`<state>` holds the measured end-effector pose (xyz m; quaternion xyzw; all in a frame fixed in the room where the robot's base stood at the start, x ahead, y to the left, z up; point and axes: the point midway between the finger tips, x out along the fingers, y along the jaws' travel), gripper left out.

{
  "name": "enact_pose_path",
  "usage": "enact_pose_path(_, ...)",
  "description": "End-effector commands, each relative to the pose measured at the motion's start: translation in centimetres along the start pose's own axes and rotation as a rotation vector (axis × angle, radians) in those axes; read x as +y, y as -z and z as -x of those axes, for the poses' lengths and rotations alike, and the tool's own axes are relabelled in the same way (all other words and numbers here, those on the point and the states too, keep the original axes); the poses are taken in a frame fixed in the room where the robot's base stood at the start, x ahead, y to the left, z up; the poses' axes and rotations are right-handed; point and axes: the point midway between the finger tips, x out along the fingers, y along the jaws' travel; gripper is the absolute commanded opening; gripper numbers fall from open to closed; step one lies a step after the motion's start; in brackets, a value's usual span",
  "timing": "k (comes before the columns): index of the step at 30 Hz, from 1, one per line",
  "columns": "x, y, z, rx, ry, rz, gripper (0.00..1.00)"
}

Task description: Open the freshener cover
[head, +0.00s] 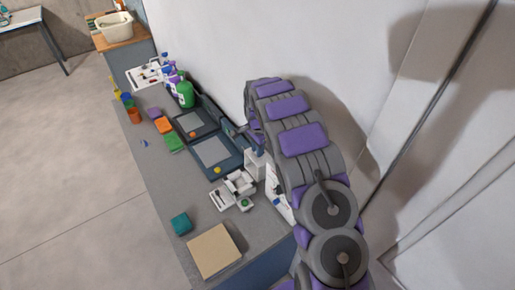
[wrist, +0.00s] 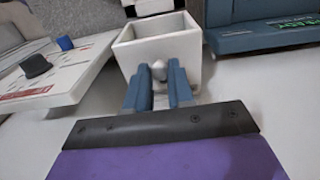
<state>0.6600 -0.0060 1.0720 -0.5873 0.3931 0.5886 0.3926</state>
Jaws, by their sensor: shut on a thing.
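A white, box-like part, which looks like the freshener cover (wrist: 188,45), stands in the middle of the wrist view with its hollow open side up. A small pale knob (wrist: 159,71) sticks out of its near face. My gripper (wrist: 158,85) has its two blue fingers on either side of this knob and is shut on it. In the head view the white box (head: 256,164) shows beside my arm, near the wall. My fingertips are hidden behind my arm there. Whatever lies inside or under the box is hidden.
A white panel (wrist: 60,72) with a dark knob is at the left of the wrist view. A blue-grey tray (head: 229,170), a white device (head: 225,198), a teal block (head: 181,223) and a tan board (head: 214,250) are on the grey bench (head: 160,185). The wall is close behind.

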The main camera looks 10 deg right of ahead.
Motion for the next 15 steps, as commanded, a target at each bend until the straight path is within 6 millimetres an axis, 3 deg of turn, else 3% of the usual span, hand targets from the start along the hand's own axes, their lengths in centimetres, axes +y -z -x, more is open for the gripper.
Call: enact_pose_path(15,-0.2,-3.2,0.5,0.106,0.005,0.001,0.0)
